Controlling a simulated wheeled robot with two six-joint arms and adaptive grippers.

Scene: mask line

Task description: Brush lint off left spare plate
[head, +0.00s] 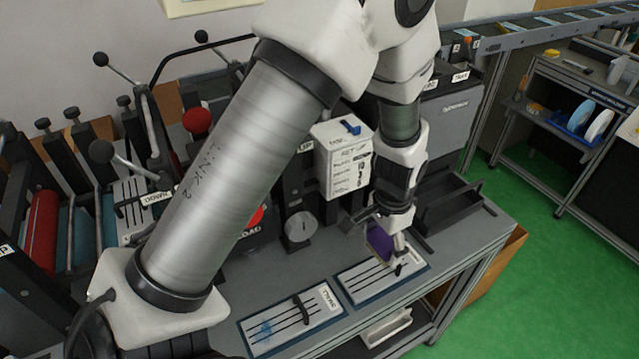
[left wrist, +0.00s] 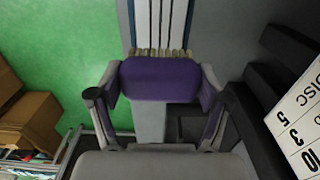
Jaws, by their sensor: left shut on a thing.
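My left gripper (head: 390,238) hangs over the right-hand plate and is shut on a purple brush (head: 379,243). In the left wrist view the gripper (left wrist: 156,98) has a finger on each side of the purple brush (left wrist: 158,78), whose pale bristles point at a grooved plate (left wrist: 157,22). Whether the bristles touch it I cannot tell. The left spare plate (head: 313,303), white with dark slots and a black handle, lies flat on the bench. A blue lint patch (head: 263,331) is on its left end. The right-hand plate (head: 362,287) looks similar, partly hidden by my gripper.
A white box with handwriting (head: 343,165) stands behind the plates. A black open tray (head: 455,207) is at the bench's right end. Machines with levers and a red roller (head: 42,230) fill the left. Green floor (head: 510,190) lies to the right.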

